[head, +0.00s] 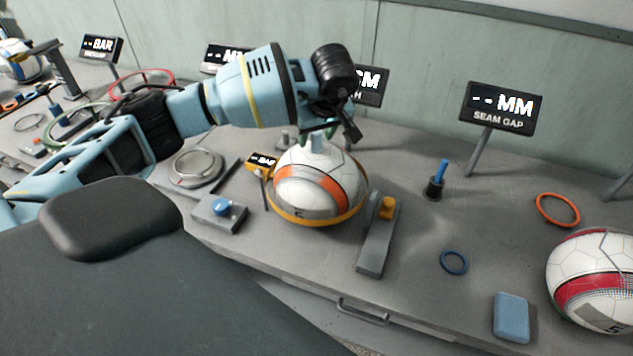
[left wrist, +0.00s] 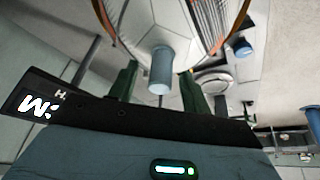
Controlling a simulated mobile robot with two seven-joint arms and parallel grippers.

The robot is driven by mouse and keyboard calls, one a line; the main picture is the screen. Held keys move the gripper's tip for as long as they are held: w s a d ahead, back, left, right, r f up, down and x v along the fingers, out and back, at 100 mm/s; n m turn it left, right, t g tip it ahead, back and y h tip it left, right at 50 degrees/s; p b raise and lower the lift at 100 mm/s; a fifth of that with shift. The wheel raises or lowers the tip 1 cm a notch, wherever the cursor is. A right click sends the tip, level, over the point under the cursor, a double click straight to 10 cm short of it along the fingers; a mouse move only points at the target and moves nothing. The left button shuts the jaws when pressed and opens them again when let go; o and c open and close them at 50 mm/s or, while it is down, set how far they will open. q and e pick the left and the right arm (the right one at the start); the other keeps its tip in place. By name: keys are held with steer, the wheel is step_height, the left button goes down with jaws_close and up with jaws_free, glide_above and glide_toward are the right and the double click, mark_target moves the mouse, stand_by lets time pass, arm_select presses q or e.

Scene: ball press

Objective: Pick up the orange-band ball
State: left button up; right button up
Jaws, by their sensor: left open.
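The orange-band ball (head: 318,192), white and grey with an orange stripe, sits in a yellow ring stand on the bench in the head view. It also shows close up in the left wrist view (left wrist: 172,22). A pale blue peg (left wrist: 161,72) stands out from the top of the ball. My left gripper (head: 334,132) is right above the ball. Its dark green fingers (left wrist: 158,84) are open, one on each side of the peg, with gaps showing. Whether they touch the ball cannot be told. My right gripper is not in view.
A red-band ball (head: 590,284) rests at the right. A grey lever block with a yellow knob (head: 387,209) and a blue-button box (head: 221,208) flank the stand. A seam gap sign (head: 501,108) stands behind. A blue ring (head: 453,262) and blue block (head: 511,317) lie in front.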

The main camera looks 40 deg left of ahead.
arm_select(q)
jaws_close()
stand_by(0.3)
steer(key=shift+r, duration=0.1)
